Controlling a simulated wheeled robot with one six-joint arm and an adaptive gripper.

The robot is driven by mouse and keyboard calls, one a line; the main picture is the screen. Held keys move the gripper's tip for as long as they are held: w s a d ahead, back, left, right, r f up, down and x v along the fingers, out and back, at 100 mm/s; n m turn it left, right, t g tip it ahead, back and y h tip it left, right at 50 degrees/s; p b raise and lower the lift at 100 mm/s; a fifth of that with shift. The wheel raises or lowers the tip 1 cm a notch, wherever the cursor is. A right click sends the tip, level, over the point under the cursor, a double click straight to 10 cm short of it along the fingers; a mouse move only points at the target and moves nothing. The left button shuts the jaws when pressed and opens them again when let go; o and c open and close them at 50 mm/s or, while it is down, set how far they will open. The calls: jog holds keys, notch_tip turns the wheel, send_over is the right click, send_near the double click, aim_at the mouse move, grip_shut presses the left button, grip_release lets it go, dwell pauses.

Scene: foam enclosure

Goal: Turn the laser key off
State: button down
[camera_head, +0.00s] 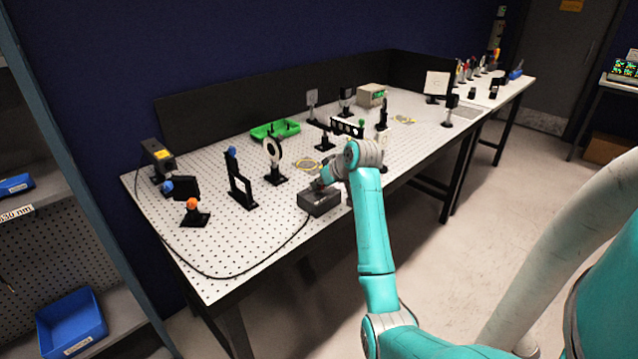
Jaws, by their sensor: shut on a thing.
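A dark grey control box (318,205) sits near the front edge of the perforated table, with a black cable running from it. My gripper (322,184) is at the top of this box, small and partly covered by my own wrist. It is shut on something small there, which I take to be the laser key. The key itself is too small and hidden to make out, and its turn position does not show. A dark laser head with a yellow label (163,155) stands at the far left of the table.
Several optic mounts on posts stand around the box, including a round white-faced one (272,152) and a black bracket (240,180). A green tray (275,130) lies behind.

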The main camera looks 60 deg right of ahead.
jog(key=shift+n+y, duration=0.5)
jog(key=c, duration=1.3)
grip_release()
jog(key=shift+o, duration=0.2)
jog(key=v, duration=1.2)
jog(key=shift+s+a+f, duration=0.1)
